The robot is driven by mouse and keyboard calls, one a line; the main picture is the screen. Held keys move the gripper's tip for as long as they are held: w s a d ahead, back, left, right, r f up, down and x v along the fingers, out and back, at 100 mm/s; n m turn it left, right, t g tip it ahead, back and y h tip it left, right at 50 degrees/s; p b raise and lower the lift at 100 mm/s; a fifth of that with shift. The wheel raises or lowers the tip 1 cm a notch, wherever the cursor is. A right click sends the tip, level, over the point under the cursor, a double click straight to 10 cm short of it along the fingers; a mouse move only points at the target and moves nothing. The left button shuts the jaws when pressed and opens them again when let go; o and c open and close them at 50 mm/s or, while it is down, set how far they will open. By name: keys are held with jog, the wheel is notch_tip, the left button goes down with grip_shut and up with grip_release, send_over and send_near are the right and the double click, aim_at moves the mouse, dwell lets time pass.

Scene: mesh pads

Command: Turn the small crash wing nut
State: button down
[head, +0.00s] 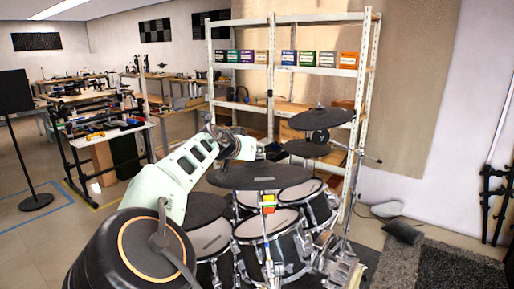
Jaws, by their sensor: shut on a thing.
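My pale green arm reaches from the lower left toward the middle of the drum kit. My gripper (262,154) is at its far end, small and dark, just above the middle of the front black cymbal pad (232,178). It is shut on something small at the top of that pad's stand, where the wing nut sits. The nut itself is hidden or too small to make out. Two more black cymbal pads, an upper one (322,118) and a lower one (306,148), stand farther back to the right, apart from the gripper.
Drums with grey mesh heads (268,224) crowd below the front cymbal. A white shelf rack (372,90) stands behind. A music stand (14,92) is at far left. Open floor lies at left.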

jog(key=shift+w+a+r+m+g+h+p, duration=0.15)
jog(key=shift+m+g+h+p, duration=0.5)
jog(key=shift+m+h+p, duration=0.65)
jog(key=shift+w+a+f+m+g+h+p, duration=0.15)
jog(key=shift+m+g+h+p, duration=0.75)
jog(key=shift+p, duration=0.7)
jog(key=shift+m+h+p, duration=0.3)
jog(key=shift+h+p, duration=0.2)
jog(key=shift+p, duration=0.25)
jog(key=shift+f+m+g+p, duration=0.2)
jog(key=shift+m+g+p, duration=0.1)
jog(key=shift+g+p, duration=0.15)
jog(key=c, duration=2.1)
grip_release()
jog(key=shift+r, duration=0.1)
jog(key=shift+a, duration=0.1)
jog(key=v, duration=1.2)
jog(key=shift+a+f, duration=0.1)
jog(key=shift+f, duration=0.1)
